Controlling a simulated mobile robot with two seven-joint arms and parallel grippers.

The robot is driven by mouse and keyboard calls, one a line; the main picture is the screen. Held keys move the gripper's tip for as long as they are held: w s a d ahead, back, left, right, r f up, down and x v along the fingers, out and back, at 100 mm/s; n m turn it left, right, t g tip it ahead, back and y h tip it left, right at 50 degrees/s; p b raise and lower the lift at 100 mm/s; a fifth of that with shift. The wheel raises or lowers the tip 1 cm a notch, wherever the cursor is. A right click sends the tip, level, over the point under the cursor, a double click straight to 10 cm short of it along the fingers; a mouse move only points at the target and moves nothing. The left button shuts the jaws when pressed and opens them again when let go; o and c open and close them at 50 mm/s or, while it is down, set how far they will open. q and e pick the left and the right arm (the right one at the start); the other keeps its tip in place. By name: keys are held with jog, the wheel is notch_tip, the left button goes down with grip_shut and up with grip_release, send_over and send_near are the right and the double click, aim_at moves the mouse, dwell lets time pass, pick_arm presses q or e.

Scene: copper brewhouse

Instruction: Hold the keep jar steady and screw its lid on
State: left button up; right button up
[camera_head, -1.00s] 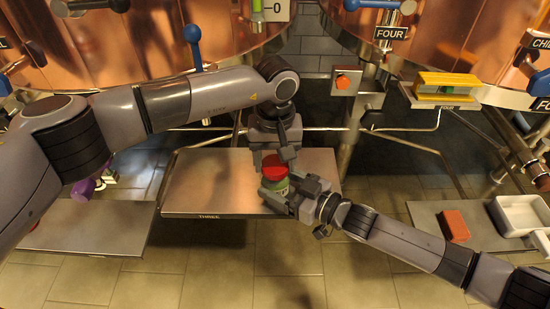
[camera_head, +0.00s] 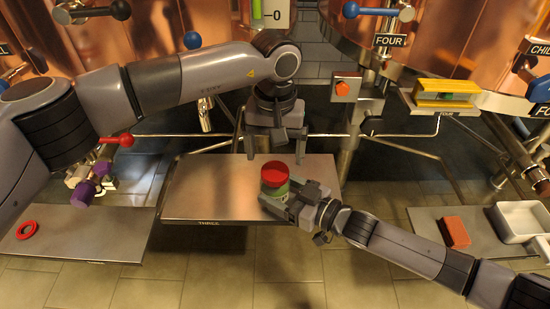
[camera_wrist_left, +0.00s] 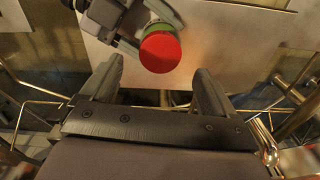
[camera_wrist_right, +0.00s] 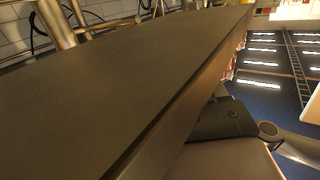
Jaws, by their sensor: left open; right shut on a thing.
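The keep jar (camera_head: 275,189) stands upright on the steel shelf marked THREE, its body green. The red lid (camera_head: 274,172) sits on top of the jar; whether it is threaded tight I cannot tell. My right gripper (camera_head: 284,198) is shut on the jar's body from the front right. My left gripper (camera_head: 273,157) is open and empty, raised above and behind the jar, apart from the lid. In the left wrist view the red lid (camera_wrist_left: 160,52) and a strip of the green jar (camera_wrist_left: 158,27) show ahead, between and beyond the open fingers. The right wrist view does not show the jar.
The shelf marked THREE (camera_head: 205,190) is bare left of the jar. A red ring (camera_head: 26,230) lies on the left shelf. A red block (camera_head: 455,232) and a white tray (camera_head: 520,222) are on the right shelf. Copper vessels and pipes stand behind.

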pick_arm(q)
jog(key=shift+r, duration=0.5)
notch_tip(320, 180, up, 12)
dwell(0.4)
pick_arm(e)
jog(key=o, duration=1.2)
jog(key=shift+d, duration=0.1)
jog(key=v, duration=1.2)
